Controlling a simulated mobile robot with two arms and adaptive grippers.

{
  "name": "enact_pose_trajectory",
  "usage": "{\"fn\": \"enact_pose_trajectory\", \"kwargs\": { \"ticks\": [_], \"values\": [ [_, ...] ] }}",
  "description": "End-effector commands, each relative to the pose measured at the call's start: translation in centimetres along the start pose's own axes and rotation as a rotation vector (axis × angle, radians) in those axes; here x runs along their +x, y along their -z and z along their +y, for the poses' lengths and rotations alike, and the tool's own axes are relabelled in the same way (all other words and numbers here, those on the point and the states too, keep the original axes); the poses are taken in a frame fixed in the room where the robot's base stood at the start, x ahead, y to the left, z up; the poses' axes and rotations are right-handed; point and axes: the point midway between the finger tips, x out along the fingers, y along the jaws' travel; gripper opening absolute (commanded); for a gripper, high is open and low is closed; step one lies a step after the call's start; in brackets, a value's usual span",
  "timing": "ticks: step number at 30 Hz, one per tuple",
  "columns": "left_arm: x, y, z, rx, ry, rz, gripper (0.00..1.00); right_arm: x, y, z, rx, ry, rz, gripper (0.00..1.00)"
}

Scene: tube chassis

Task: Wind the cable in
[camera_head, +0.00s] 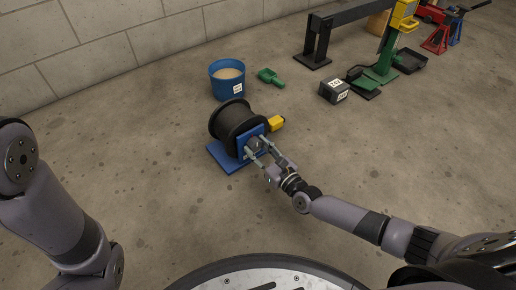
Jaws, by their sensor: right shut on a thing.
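A black cable drum (231,118) sits on a blue stand (221,155) on the concrete floor, in the middle of the head view. My right gripper (256,149) is at the near right side of the stand. Its fingers are shut around a small dark part, seemingly the drum's crank handle (254,143); the part is mostly hidden by the fingers. A yellow block (276,123) sits beside the drum on the right; I cannot tell whether it is joined to the stand. My left arm shows at the left, but its gripper is out of view. I cannot make out a loose cable.
A blue bucket (221,88) with pale contents stands behind the drum, with a green scoop (271,77) beside it. A dark labelled box (334,91) and a green-and-yellow stand (384,67) are farther right. A block wall (90,50) runs behind. The floor left of the drum is clear.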

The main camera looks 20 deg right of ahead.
Motion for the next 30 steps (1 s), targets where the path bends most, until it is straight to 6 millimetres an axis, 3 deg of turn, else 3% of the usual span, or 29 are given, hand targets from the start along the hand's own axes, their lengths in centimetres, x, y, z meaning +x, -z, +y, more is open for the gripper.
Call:
{"fn": "enact_pose_trajectory", "kwargs": {
  "ticks": [9, 10, 19, 30],
  "values": [
    [0.00, 0.00, 0.00, 0.000, 0.000, 0.000, 0.52, -0.08, 0.15, 0.00, 0.005, 0.000, 0.003, 0.09],
    [0.00, 0.00, 0.00, 0.000, 0.000, 0.000, 0.52, -0.08, 0.15, 0.00, 0.005, 0.001, 0.003, 0.38],
    [0.01, 0.00, 0.00, 0.000, 0.000, 0.000, 0.52, -0.03, 0.06, 0.00, 0.003, 0.000, 0.001, 0.57],
    [-0.02, -0.06, -0.08, 0.000, 0.003, -0.002, 0.52, -0.55, 0.08, 0.01, 0.003, 0.000, 0.001, 0.57]
  ]
}}
